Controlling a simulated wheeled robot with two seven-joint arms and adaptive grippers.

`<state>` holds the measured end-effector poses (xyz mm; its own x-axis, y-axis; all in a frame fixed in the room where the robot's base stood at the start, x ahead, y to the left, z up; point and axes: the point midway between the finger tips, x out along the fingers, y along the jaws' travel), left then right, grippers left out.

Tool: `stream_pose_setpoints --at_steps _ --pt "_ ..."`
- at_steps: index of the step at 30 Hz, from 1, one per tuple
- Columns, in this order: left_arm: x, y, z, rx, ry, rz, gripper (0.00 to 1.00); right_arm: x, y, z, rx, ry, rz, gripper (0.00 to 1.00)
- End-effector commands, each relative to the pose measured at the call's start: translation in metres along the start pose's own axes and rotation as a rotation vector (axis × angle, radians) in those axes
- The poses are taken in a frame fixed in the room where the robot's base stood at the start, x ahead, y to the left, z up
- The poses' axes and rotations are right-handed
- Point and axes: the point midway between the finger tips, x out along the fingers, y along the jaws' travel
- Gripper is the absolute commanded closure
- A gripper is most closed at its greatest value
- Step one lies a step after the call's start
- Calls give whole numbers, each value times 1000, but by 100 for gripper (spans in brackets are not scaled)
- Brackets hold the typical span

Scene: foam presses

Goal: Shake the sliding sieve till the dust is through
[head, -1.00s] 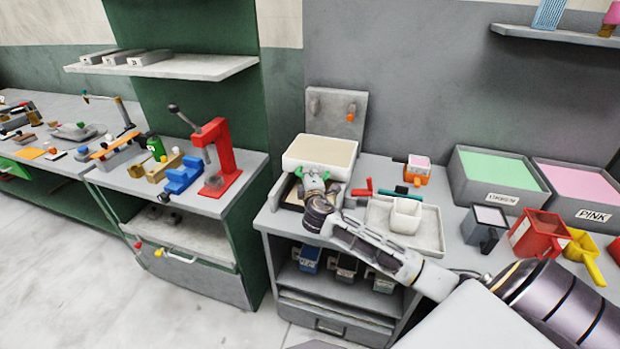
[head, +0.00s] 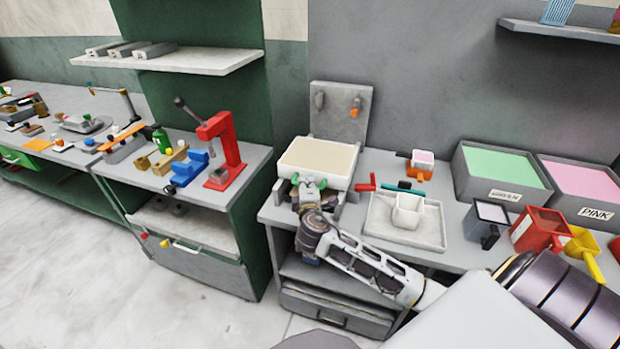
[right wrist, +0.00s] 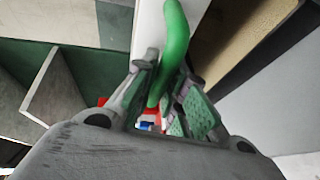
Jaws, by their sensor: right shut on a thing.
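The sieve (head: 318,161) is a white rectangular frame with a beige surface, standing on a grey base on the right-hand bench. My right gripper (head: 309,186) is at its near side, shut on its green handle. In the right wrist view the green handle (right wrist: 174,50) rises between the fingers of the gripper (right wrist: 160,108), beside the white sieve wall (right wrist: 149,30). A brown surface (right wrist: 243,38) lies beside that wall. What is under the sieve is mostly hidden in the head view. My left gripper is not in view.
A pale tray (head: 432,232) with a white cup (head: 408,210) lies right of the sieve. Green (head: 502,172) and pink (head: 590,188) bins stand further right. Several scoops stand before them. A red press (head: 222,150) is on the left bench.

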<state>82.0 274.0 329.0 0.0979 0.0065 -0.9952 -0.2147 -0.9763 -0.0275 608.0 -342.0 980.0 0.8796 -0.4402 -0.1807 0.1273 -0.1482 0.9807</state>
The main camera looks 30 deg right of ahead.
Motion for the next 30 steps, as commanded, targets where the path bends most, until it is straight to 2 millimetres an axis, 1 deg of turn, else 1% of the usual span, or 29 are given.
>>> stream_pose_setpoints --at_steps 5,10,11,15,16,23,30 --pt "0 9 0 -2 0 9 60 -4 -2 -1 -1 0 -1 100" --pt "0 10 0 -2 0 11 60 -3 -2 -1 -1 0 -1 100" --pt "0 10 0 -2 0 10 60 -3 -2 -1 -1 0 -1 84" --pt "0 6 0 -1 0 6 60 -3 -1 -1 0 -1 -1 66" --pt "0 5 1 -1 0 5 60 -3 -1 -1 0 0 0 65" --pt "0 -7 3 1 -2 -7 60 -3 -1 -1 0 0 1 65" --pt "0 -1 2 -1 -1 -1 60 -7 -1 -1 0 0 1 65"
